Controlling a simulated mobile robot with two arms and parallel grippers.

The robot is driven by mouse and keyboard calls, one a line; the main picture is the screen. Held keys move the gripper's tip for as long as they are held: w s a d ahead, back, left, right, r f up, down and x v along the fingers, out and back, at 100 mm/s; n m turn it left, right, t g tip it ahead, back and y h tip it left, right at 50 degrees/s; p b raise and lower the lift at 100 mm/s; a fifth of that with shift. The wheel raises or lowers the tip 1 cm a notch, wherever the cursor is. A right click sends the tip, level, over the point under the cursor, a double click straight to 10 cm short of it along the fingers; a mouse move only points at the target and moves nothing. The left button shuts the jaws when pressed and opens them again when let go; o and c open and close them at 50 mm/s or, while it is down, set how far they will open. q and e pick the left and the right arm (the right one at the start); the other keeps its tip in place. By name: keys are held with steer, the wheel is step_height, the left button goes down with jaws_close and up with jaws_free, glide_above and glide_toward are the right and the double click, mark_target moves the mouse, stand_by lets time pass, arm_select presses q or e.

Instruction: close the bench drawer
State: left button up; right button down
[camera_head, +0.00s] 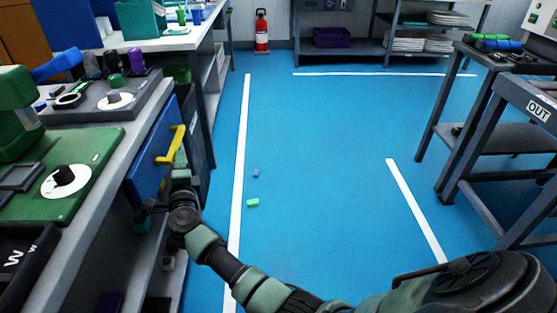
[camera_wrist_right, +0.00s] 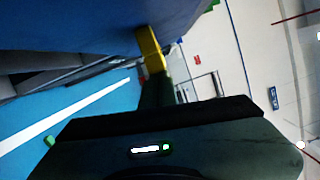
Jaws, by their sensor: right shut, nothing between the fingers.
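The bench drawer has a blue front (camera_head: 150,160) with a yellow handle (camera_head: 171,145), on the aisle side of the left workbench. In the right wrist view the blue front (camera_wrist_right: 95,22) fills the upper left, with the yellow handle (camera_wrist_right: 151,50) near the middle. How far the drawer stands out is hard to tell. My right gripper (camera_head: 180,166) is shut and empty, just below the handle in the head view and close to the drawer front. Whether it touches the handle or front is unclear. My left gripper is not in view.
The workbench (camera_head: 100,180) carries green and grey fixtures. A dark bin (camera_head: 195,130) stands behind the drawer. Small blue (camera_head: 256,173) and green (camera_head: 252,203) blocks lie on the floor. A grey table marked OUT (camera_head: 515,110) stands right. The blue floor between is mostly clear.

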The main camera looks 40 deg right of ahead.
steer(key=shift+w+a, duration=0.45)
steer(key=shift+a, duration=0.35)
steer(key=shift+w+a+r, duration=0.1)
steer(key=shift+a, duration=0.05)
steer(key=shift+a+r, duration=0.1)
steer(key=s+d, duration=0.8)
steer(key=d, duration=0.5)
steer(key=s+d, duration=0.8)
steer(key=d, duration=0.5)
steer(key=shift+d+f+b, duration=0.3)
steer(key=shift+f, duration=0.05)
